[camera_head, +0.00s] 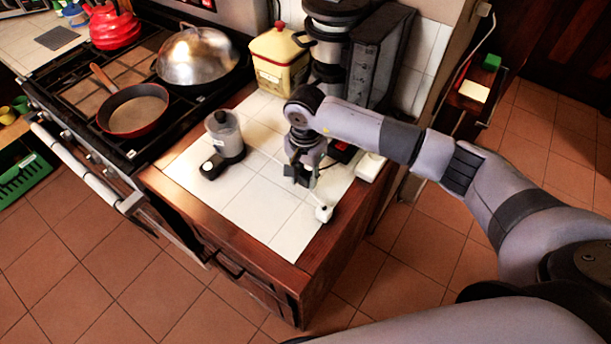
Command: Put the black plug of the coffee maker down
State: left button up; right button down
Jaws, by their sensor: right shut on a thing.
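My right arm comes in from the right, and its gripper (302,180) points down low over the white tiled counter (272,212). The fingers are shut on a small dark thing, which I take to be the black plug; it is mostly hidden by the dark fingers, so its shape and any contact with the tiles are hard to tell. The coffee maker (330,52), black and silver, stands behind my gripper at the back of the counter. My left gripper is not in view.
A small white piece (323,213) lies right in front of my gripper. A grinder-like jar (226,135) stands to the left. The stove with a pan (135,112) is further left. The front tiles are clear.

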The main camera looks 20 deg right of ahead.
jog(key=shift+f, duration=0.8)
jog(key=shift+f+b, duration=0.65)
jog(key=shift+b, duration=0.15)
jog(key=c, duration=1.3)
grip_release()
